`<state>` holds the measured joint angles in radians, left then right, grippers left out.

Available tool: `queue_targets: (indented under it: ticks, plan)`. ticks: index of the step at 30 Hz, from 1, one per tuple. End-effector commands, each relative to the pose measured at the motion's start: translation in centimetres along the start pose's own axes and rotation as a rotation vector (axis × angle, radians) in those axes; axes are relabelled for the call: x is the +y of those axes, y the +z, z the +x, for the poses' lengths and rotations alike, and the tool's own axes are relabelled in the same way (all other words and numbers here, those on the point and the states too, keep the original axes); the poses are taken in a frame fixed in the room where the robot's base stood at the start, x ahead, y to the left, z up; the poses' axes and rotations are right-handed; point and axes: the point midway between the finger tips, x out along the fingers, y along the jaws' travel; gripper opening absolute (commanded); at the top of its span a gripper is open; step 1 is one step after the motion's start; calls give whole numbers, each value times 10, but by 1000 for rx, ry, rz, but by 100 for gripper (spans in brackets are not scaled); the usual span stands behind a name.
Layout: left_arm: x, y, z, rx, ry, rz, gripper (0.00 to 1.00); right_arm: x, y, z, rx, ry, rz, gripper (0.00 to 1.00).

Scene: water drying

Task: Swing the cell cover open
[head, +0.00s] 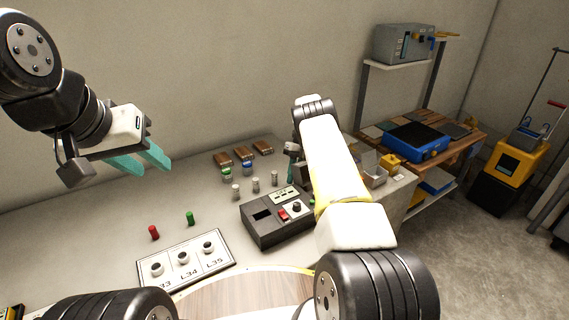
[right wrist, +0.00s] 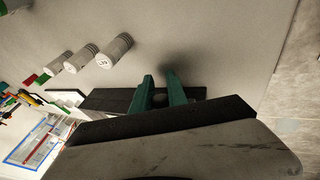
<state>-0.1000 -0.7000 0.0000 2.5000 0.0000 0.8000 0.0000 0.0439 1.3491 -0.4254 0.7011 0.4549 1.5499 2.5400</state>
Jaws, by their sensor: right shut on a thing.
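A dark grey tester (head: 272,234) with a display, a red switch and a knob stands on the bench, partly behind my right arm in the head view. A dark open recess shows in its top. My right gripper (right wrist: 161,86) has teal fingers shut on a small dark piece, seemingly the cell cover, beside a dark body (right wrist: 105,100) in the right wrist view. In the head view my forearm mostly hides this grip, so the cover's angle cannot be told. My left gripper (head: 146,157) is open and empty, raised above the bench at left.
Several pale cylindrical cells (head: 255,185) stand behind the tester. A white labelled plate (head: 186,260) with holes lies in front-left, near red (head: 153,232) and green (head: 190,218) pegs. Clear bins (head: 374,172) stand to the right. The bench's left side is largely clear.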

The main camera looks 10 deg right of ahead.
Motion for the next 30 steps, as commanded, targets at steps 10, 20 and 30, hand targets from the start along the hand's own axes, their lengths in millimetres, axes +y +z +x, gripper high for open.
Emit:
queue_targets:
  ticks: [10, 20, 30]
  plan:
    - [0, 0, 0, 0, 0, 0, 36, -6, -4, 11, 79, 3, 32, 0]
    - [0, 0, 0, 0, 0, 0, 36, -6, -5, 12, 93, 5, 38, 0]
    - [0, 0, 0, 0, 0, 0, 36, -6, -4, 11, 90, 4, 37, 40]
